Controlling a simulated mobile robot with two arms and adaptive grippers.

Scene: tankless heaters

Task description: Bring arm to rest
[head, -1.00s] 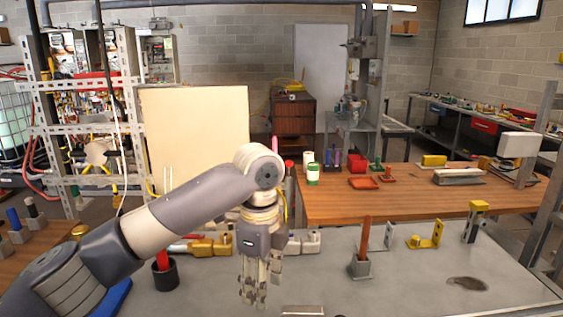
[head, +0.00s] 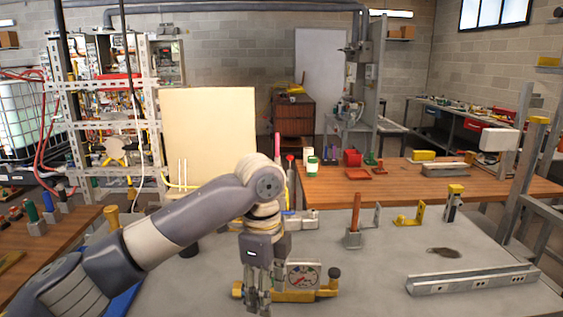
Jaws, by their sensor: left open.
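My left arm (head: 185,220) comes in from the left and reaches over the grey table. My left gripper (head: 258,300) points down, with its fingers apart and nothing seen between them. It hangs in front of a yellow fixture with a round gauge (head: 303,276), covering part of its left side. Whether the fingers touch the fixture I cannot tell. My right gripper is not in view.
The grey table (head: 375,260) carries a slotted metal rail (head: 470,281) at right and a holder with an orange-brown rod (head: 355,220). A wooden table (head: 440,187) stands behind. A cream panel (head: 208,135) stands behind my arm. The table's middle right has free room.

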